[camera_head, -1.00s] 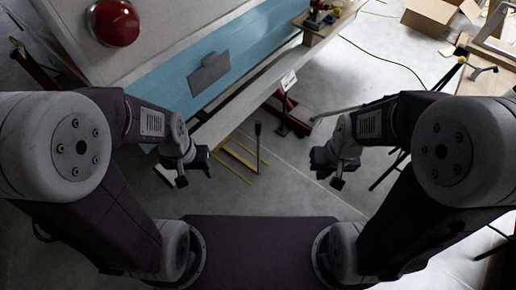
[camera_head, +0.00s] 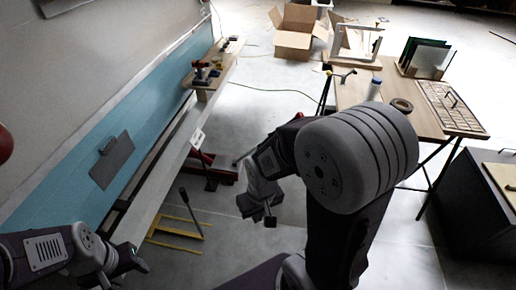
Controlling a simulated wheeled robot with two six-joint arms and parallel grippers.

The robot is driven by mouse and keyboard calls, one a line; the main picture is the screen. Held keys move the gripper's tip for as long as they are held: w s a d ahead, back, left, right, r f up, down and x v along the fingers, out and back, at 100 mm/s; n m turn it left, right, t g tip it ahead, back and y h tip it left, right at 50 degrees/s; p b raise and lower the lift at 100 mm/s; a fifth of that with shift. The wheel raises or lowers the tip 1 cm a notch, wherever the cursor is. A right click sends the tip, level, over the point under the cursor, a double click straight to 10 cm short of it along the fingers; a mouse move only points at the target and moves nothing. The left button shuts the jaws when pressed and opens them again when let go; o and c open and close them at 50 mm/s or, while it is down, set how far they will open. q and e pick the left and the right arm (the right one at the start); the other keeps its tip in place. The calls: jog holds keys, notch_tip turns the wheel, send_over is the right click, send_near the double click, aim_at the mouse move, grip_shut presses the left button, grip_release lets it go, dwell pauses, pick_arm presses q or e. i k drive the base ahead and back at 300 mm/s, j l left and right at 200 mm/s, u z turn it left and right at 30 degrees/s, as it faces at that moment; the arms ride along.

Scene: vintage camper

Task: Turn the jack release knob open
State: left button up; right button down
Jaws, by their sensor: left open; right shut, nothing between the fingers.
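The red floor jack (camera_head: 218,174) stands on the floor beside the camper's lower edge, left of the picture's middle. Its handle runs toward my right arm and is partly hidden. I cannot make out the release knob at this size. My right gripper (camera_head: 258,212) is shut and empty, in front of and slightly right of the jack in the picture, apparently not touching it. My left gripper (camera_head: 128,270) is open and empty at the lower left, close to the camper's pale lower edge.
The blue-and-white camper side (camera_head: 70,185) fills the left. A black lever (camera_head: 186,201) rises by a yellow frame (camera_head: 172,233) on the floor. A wooden table (camera_head: 420,118) stands at right, a dark cabinet (camera_head: 478,205) near it, a cardboard box (camera_head: 292,40) behind. Floor between is mostly clear.

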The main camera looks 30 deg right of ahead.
aim_at(299, 115)
jog(key=z, duration=1.4)
jog(key=i+j, duration=0.15)
jog(key=i, duration=0.75)
jog(key=i+j, duration=0.1)
jog(key=i, duration=0.85)
jog(key=i+j, duration=0.15)
jog(key=i, duration=0.75)
jog(key=j+u, duration=0.05)
